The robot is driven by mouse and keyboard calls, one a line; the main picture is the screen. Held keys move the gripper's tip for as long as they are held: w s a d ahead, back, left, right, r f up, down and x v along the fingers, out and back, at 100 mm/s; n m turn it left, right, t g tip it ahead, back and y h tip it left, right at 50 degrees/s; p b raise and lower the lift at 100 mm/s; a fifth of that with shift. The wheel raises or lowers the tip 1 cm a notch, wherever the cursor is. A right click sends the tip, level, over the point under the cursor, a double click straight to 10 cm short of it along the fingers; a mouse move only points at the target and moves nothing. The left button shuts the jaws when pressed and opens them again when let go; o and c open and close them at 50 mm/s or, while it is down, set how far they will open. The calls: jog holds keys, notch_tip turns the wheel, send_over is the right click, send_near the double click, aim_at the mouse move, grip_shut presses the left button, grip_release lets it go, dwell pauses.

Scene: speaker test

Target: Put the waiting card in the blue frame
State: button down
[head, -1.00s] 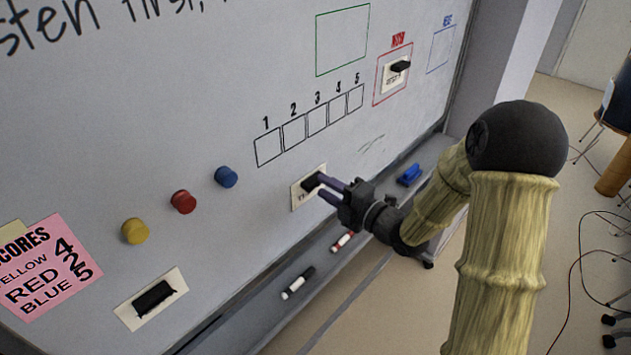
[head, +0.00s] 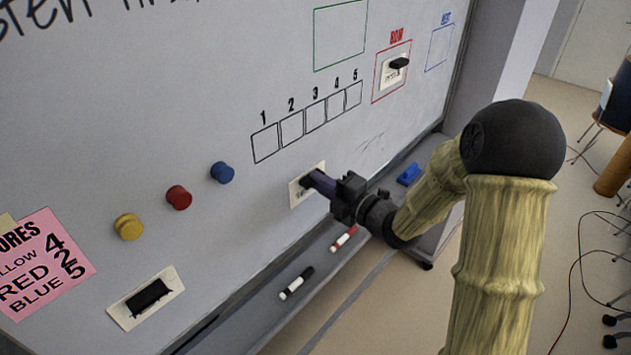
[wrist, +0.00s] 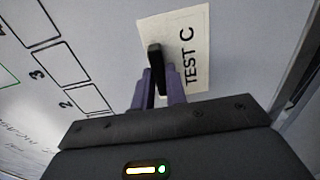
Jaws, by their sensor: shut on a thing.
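A cream card marked TEST C (wrist: 200,38) lies flat against the whiteboard below the numbered boxes; it also shows in the head view (head: 296,197). It has a black handle (wrist: 154,57). My gripper (head: 317,182) is shut on this handle, with the purple fingers on either side of it in the wrist view (wrist: 157,88). The blue frame (head: 440,48) is a thin outline at the upper right of the board, and it is empty.
The red frame (head: 379,93) holds a card with a black handle (head: 399,63). The green frame (head: 340,35) is empty. Another handled card (head: 171,281) is at lower left, near yellow, red and blue knobs. Markers (head: 296,283) and a blue eraser (head: 409,174) lie on the tray.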

jog(key=shift+s+d, duration=0.15)
jog(key=shift+d, duration=0.05)
dwell(0.4)
jog(key=shift+s+d+b, duration=0.2)
jog(key=shift+d+b, duration=0.05)
jog(key=shift+b, duration=0.05)
jog(key=shift+b+v, duration=1.2)
jog(key=shift+v, duration=1.75)
jog(key=w+d+f+m+t+h, duration=0.3)
jog(key=d+f+m+h, duration=0.2)
jog(key=d+f+h, duration=0.2)
jog(key=w+d+f+m+t+h, duration=0.4)
jog(key=d+f+h, duration=0.3)
jog(key=d+f, duration=0.5)
jog(key=shift+w+f+m, duration=0.2)
jog(key=shift+f+m, duration=0.15)
jog(key=shift+m, duration=0.35)
jog(key=shift+d, duration=0.15)
